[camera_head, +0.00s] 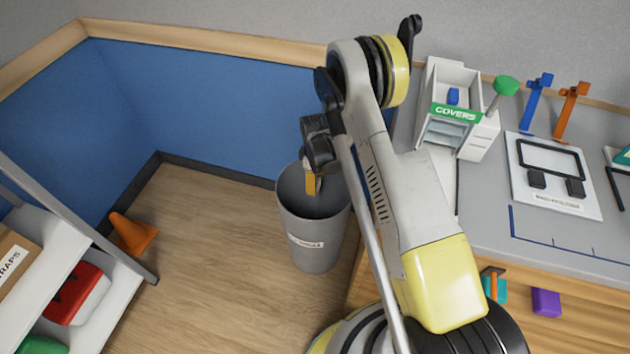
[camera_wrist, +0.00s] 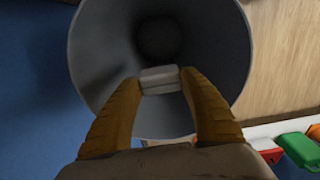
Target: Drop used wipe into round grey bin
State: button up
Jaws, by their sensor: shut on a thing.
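The round grey bin (camera_head: 314,240) stands on the floor between the blue wall and the counter, with a white label on its side. In the wrist view the open mouth of the bin (camera_wrist: 88,62) lies directly below my gripper. My gripper (camera_wrist: 160,80) is shut on a small whitish wipe (camera_wrist: 160,77), held between the two orange-brown fingertips over the bin's opening. In the head view my gripper (camera_head: 312,180) points down at the bin's mouth, and the wipe cannot be made out there.
A counter on the right holds a white covers dispenser (camera_head: 455,110) and a white board (camera_head: 553,180). An orange cone (camera_head: 133,234) stands on the floor to the left. A shelf with a red-and-white case (camera_head: 78,293) is at lower left. Floor between shelf and bin is clear.

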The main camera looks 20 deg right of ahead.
jog(key=o, duration=1.1)
jog(key=shift+c, duration=0.2)
notch_tip(320, 180, up, 7)
jog(key=p, duration=0.3)
jog(key=shift+r, duration=0.1)
